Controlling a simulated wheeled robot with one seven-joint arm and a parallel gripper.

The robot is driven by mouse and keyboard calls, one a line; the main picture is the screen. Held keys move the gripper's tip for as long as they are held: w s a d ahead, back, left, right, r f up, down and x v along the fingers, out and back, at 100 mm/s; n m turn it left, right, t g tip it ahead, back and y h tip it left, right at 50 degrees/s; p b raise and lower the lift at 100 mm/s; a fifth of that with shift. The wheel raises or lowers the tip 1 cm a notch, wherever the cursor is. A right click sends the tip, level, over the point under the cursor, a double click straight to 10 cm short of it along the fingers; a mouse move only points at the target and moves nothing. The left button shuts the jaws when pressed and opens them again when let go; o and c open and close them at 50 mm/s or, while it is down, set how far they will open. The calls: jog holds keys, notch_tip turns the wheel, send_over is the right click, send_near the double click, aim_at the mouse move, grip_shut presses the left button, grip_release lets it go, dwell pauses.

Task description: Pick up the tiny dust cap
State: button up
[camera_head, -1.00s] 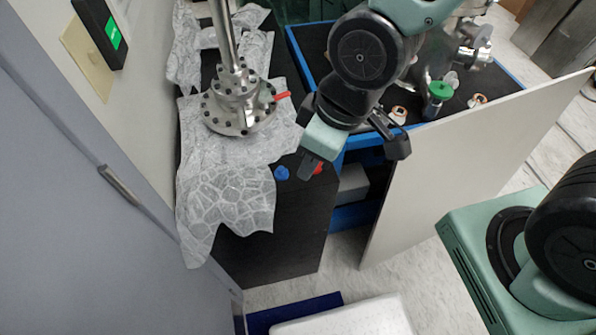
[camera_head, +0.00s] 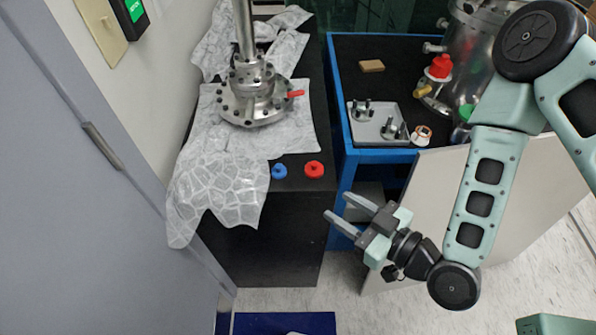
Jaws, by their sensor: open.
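Two small round caps sit side by side on the near end of the black bench top: a blue cap (camera_head: 279,171) and a larger-looking red cap (camera_head: 314,169). Which of them is the dust cap I cannot tell; the blue one looks slightly smaller. My gripper (camera_head: 338,205) is open and empty. Its two fingers point up and left, to the lower right of the red cap in the picture. They appear in front of the blue cart's near side, apart from both caps.
White patterned wipes (camera_head: 218,190) cover the left of the bench (camera_head: 303,205), under a steel flanged fitting (camera_head: 255,100). The blue-framed cart (camera_head: 345,150) holds a metal plate (camera_head: 379,126), a red-topped valve (camera_head: 438,70) and other parts. A pale panel (camera_head: 425,205) leans at right.

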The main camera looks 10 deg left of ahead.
send_near(281, 169)
jog(key=b+x, duration=0.1)
jog(key=x, duration=0.2)
jog(key=shift+w, duration=0.25)
jog(key=shift+p+x, duration=1.05)
jog(key=shift+x, duration=1.9)
jog(key=shift+s+a, duration=0.1)
jog(key=shift+s, duration=0.05)
grip_shut()
